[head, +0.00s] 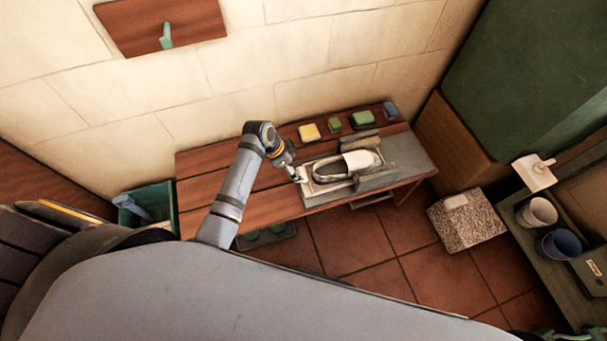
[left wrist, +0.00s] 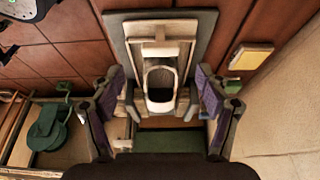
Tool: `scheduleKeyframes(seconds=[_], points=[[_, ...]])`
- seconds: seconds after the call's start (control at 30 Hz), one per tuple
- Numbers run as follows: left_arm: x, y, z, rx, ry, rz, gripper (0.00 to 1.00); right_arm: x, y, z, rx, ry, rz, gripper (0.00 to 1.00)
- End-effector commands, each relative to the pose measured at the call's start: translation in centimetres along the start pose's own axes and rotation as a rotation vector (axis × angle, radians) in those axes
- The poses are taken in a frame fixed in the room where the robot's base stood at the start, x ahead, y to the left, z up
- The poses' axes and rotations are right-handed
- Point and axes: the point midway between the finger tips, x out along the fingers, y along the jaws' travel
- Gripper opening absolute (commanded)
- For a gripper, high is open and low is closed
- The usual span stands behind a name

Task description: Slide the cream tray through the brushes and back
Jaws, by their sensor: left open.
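The cream tray (head: 318,185) lies on a grey base (head: 408,153) on the wooden bench, with a white shoe (head: 360,160) on it. Grey-brown blocks, apparently the brushes (head: 376,180), stand along the tray's two long sides. My left gripper (head: 299,175) is at the tray's left end, its arm reaching in from the left. In the left wrist view the gripper (left wrist: 160,108) is open, its fingers apart on either side of the shoe and tray (left wrist: 184,50). I cannot tell whether a finger touches the tray. My right gripper is out of sight.
A yellow sponge (head: 309,132), a green block (head: 335,125), another green block (head: 362,119) and a blue item (head: 390,110) line the bench's back edge. The bench's left part (head: 205,190) is clear. A speckled block (head: 466,220) stands on the floor at right.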

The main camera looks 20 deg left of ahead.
Motion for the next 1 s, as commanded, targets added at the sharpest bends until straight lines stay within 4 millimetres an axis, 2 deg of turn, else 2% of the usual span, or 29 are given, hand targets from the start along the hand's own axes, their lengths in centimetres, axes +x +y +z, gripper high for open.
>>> scheduleKeyframes(seconds=[0.03,0.3,0.47,0.73,1.0], points=[[1.5,0.1,0.1,-0.002,0.001,0.002,0.75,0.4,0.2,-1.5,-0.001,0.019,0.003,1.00],[6.7,0.0,0.1,-0.002,0.000,0.001,0.75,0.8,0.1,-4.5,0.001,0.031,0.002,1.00],[8.0,0.0,0.0,-0.001,0.000,-0.001,0.75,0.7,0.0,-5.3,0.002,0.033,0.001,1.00],[8.1,0.0,0.0,-0.001,0.000,-0.002,0.75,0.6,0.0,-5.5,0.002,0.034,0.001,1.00],[8.1,0.0,0.0,-0.001,0.000,-0.001,0.40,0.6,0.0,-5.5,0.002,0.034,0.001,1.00]])
